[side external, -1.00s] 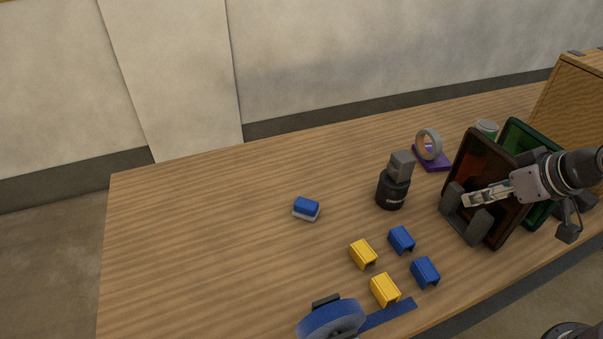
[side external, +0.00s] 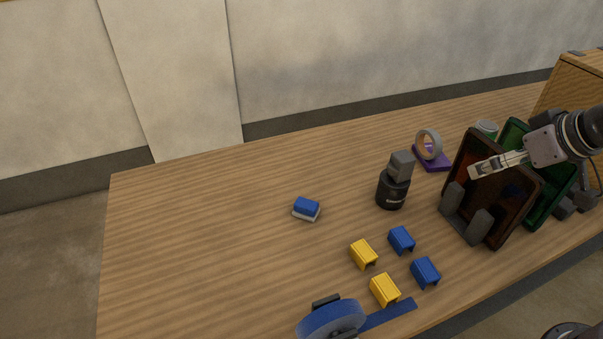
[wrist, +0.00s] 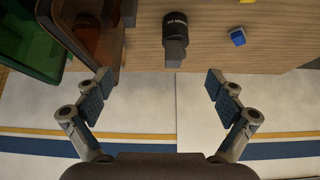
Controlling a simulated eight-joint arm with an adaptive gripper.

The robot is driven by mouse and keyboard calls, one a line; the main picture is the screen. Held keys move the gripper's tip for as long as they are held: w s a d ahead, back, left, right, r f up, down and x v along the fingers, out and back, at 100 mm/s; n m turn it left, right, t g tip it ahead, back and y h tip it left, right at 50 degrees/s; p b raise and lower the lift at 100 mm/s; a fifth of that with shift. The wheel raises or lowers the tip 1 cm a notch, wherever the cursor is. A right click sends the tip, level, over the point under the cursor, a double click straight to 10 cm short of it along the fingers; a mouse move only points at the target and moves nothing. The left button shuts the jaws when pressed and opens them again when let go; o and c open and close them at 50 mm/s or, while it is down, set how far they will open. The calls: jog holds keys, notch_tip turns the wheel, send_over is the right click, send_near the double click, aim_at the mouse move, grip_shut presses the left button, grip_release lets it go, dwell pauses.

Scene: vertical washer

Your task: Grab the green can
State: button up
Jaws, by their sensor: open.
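The green can (side external: 487,129) stands at the back right of the table in the side view. Its pale top and a strip of green show; the dark tray and green tray hide most of it. I cannot make it out in the wrist view. My gripper (side external: 472,173) is in the air in front of the dark tray, nearer the camera than the can. In the wrist view my gripper (wrist: 160,82) has its two fingers wide apart with nothing between them.
The dark reddish tray (side external: 515,205) stands upright in a grey holder (side external: 462,222), beside the green tray (side external: 545,212). A black cylinder (side external: 391,190) with a grey block on top, a tape roll (side external: 428,145) and a wooden box (side external: 578,90) are nearby. The table's left is mostly clear.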

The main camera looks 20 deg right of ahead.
jog(key=w+d+r+m, duration=0.2)
jog(key=w+d+r, duration=0.2)
jog(key=w+d, duration=0.5)
jog(key=m+g+h, duration=0.1)
jog(key=m+h, duration=0.1)
send_over(489, 126)
jog(key=s+a, duration=0.2)
jog(key=s, duration=0.2)
notch_tip(489, 126, down, 5)
jog(key=shift+w+d+f, duration=0.4)
jog(key=shift+w+f, duration=0.4)
jog(key=shift+f, duration=2.05)
jog(key=shift+w+d+f, duration=0.45)
jog(key=shift+w+f, duration=0.3)
jog(key=shift+f, duration=2.05)
jog(key=shift+w+d+f, duration=0.4)
jog(key=shift+w+f, duration=0.4)
jog(key=shift+f, duration=2.05)
jog(key=c, duration=1.6)
jog(key=shift+o, duration=0.2)
